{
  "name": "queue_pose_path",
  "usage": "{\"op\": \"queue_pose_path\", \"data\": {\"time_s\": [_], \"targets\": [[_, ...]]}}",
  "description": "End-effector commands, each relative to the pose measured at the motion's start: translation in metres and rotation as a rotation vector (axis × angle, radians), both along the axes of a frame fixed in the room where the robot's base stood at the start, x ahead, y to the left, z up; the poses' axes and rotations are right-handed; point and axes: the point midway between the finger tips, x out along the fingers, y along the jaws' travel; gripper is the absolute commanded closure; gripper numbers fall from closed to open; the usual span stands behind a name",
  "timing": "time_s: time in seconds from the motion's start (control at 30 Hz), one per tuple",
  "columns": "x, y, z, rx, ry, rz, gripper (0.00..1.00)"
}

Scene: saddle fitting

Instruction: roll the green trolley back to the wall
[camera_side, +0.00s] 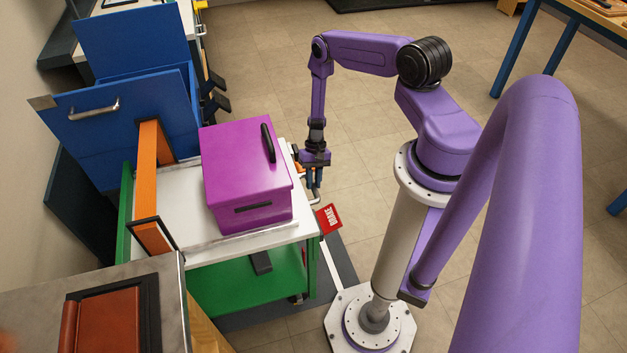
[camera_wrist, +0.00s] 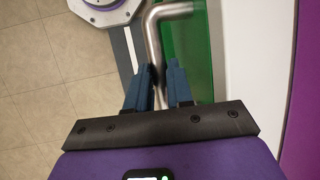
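The green trolley (camera_side: 250,287) has a white top and stands left of my arm. A bent steel handle (camera_wrist: 152,38) is at its end and runs down between my fingers in the wrist view. The trolley's green side (camera_wrist: 192,50) shows beside it. My gripper (camera_side: 315,183) points down at the handle. Its two blue fingers (camera_wrist: 162,72) lie close on either side of the bar. I cannot tell whether both press on it. The wall (camera_side: 22,110) is at the far left, behind the furniture.
A purple box (camera_side: 245,175) with a black handle sits on the trolley top, beside an orange frame (camera_side: 146,185). Blue drawer fronts (camera_side: 130,120) stand behind it. A counter (camera_side: 30,300) is at front left. A red brake tag (camera_side: 329,219) is near my gripper.

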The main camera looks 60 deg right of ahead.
Motion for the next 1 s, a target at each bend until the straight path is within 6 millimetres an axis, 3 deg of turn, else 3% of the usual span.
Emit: {"op": "queue_pose_path", "data": {"time_s": [0.07,0.47,0.67,1.0], "targets": [[0.0,0.0,0.0,0.0,0.0,0.0,1.0],[0.011,0.011,0.0,0.0,-0.001,0.002,1.0],[0.039,0.039,0.0,0.001,-0.003,0.006,1.0],[0.103,0.105,0.0,0.001,-0.003,0.006,1.0]]}}
